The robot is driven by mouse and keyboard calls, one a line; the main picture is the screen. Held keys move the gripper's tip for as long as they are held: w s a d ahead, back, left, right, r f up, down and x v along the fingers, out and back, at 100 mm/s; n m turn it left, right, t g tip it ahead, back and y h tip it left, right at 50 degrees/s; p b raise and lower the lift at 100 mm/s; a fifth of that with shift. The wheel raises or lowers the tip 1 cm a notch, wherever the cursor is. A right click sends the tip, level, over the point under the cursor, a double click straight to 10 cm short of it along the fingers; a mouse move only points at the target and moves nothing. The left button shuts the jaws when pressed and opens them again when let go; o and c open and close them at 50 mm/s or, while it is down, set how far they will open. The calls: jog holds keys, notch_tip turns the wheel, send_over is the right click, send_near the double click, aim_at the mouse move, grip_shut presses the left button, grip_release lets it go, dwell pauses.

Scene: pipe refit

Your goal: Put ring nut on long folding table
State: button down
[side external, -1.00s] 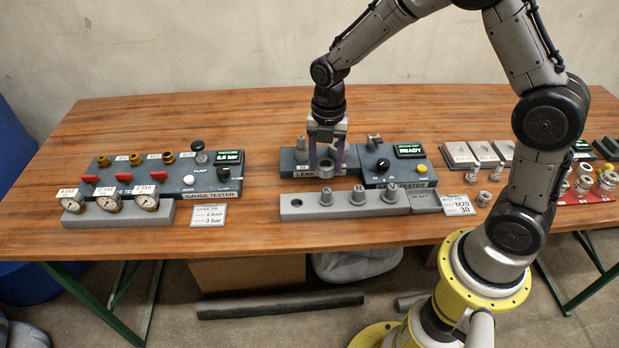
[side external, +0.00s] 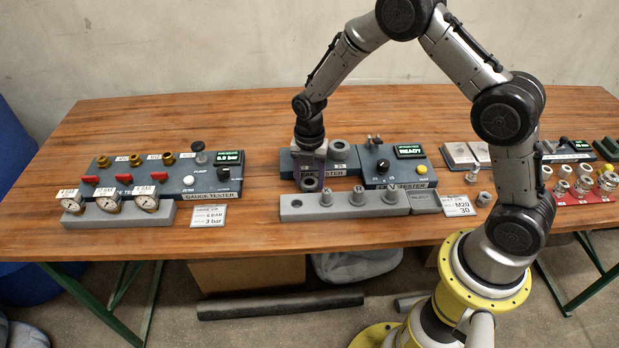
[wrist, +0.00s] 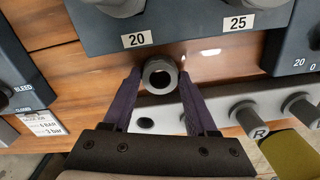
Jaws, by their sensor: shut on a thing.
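My gripper (side external: 310,184) is shut on the grey ring nut (wrist: 160,75), seen between the two purple fingers in the wrist view. The nut's round bore faces the wrist camera. In the side view the gripper is low at the front edge of the leak tester, left of its middle, and mostly hides the nut. The long folding table (side external: 245,120) has a brown wooden top on green legs. In the wrist view its wood shows around the nut, between tester and rack. Whether the nut touches anything below, I cannot tell.
The leak tester (side external: 375,170) is behind the gripper, with a grey fitting (side external: 339,150) at its 25 port. A grey rack (side external: 340,210) with several fittings and an empty hole lies in front. The gauge tester (side external: 160,178) is left. Bare wood lies behind and between the testers.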

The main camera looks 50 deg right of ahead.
jog(key=shift+f, duration=0.15)
jog(key=shift+c, duration=1)
grip_release()
